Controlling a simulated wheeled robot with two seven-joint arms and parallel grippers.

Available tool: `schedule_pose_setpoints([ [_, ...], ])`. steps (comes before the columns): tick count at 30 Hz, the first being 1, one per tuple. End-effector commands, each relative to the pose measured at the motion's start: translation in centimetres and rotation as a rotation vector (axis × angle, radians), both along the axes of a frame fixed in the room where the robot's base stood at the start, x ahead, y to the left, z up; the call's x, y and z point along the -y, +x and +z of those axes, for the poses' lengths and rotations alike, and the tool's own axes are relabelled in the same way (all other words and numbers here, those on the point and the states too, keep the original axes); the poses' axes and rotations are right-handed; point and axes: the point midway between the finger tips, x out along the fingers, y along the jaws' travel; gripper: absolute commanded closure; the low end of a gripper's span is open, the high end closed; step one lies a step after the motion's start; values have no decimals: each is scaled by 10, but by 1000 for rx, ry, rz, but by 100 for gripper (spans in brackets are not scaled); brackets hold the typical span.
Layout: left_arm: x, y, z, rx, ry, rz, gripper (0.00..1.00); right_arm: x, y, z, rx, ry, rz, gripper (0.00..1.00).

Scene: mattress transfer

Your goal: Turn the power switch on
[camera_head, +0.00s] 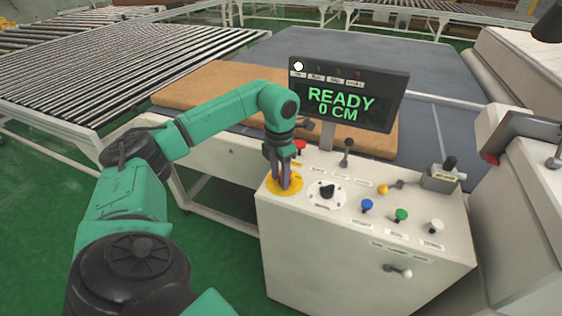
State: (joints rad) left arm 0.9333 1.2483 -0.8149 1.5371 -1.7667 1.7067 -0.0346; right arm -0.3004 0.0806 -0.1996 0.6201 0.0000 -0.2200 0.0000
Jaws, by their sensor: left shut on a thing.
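A white control console (350,270) stands in front of me. My left gripper (284,186) points down onto a round yellow plate (271,185) at the console's left edge. Its fingers are shut on a switch knob at the middle of the plate. The fingers hide most of that knob, so its turn position cannot be told. A display (350,95) above the console reads "READY 0 CM" in green. The leftmost indicator light (298,66) on it glows white. My right gripper is not in view.
A black rotary knob (326,190) on a white dial sits just right of the plate. A red button (300,146) is behind the gripper. Blue (367,205), green (401,215) and white (436,226) buttons line the front. A brown mattress (205,85) lies behind, beside a roller conveyor (120,62).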

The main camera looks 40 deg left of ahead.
Motion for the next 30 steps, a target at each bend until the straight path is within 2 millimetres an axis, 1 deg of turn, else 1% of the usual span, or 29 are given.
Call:
schedule_pose_setpoints([
  [1, -1, 1, 3, 7, -1, -29, 100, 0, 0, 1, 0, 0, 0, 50],
  [6, -2, 2, 3, 8, 0, -131, 100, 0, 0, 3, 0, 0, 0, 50],
  [12, -4, 3, 3, 8, 0, -200, 100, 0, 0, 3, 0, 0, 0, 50],
  [28, -4, 3, 3, 11, 1, -227, 100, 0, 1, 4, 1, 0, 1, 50],
  [29, -4, 3, 3, 11, 1, -227, 53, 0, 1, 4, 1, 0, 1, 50],
  [30, -4, 3, 3, 11, 1, -227, 38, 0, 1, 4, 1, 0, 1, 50],
])
